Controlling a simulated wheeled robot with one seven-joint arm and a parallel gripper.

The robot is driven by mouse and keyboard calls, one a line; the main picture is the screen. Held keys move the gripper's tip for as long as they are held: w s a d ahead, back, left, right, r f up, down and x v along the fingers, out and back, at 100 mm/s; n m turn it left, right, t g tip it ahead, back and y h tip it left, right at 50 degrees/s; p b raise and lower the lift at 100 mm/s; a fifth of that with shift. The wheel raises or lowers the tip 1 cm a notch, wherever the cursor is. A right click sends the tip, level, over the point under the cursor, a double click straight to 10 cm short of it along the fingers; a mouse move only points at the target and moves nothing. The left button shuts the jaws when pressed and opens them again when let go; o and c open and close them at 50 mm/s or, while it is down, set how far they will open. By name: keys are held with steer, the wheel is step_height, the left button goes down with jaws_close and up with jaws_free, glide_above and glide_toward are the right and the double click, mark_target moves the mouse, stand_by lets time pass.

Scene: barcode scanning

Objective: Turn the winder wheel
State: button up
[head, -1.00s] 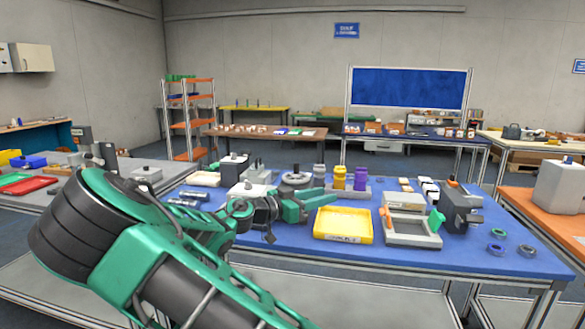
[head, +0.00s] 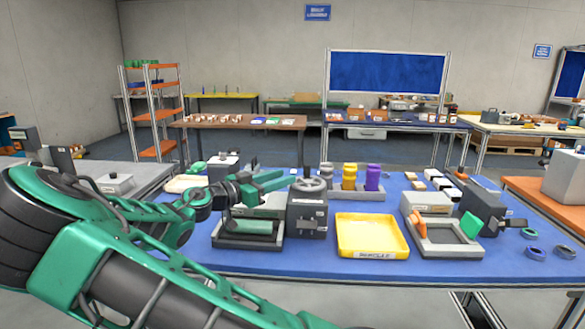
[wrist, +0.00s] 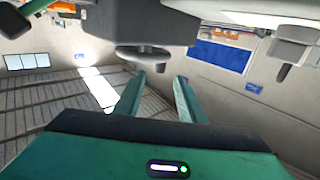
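The winder is a dark grey box (head: 307,217) on the blue table, with a round grey wheel (head: 309,184) and a small upright knob on top. In the wrist view, which is upside down, the wheel (wrist: 143,54) hangs below the dark box (wrist: 135,22), just beyond the left fingertip. My gripper (head: 290,181) is just left of the wheel at about its height. I cannot tell whether a finger touches the wheel.
A dark fixture with a green roller (head: 250,227) stands under my gripper, left of the winder. A yellow tray (head: 371,250) is right of it, then a grey frame tray (head: 450,250). Yellow and purple spools (head: 372,178) stand behind. The table's front strip is clear.

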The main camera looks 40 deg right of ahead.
mark_target(307, 169)
steer(key=shift+w+d, duration=0.15)
steer(key=shift+d, duration=0.4)
steer(key=d, duration=0.6)
steer(key=s+d, duration=0.1)
steer(key=d, duration=0.3)
steer(key=shift+a, duration=0.1)
jaws_close()
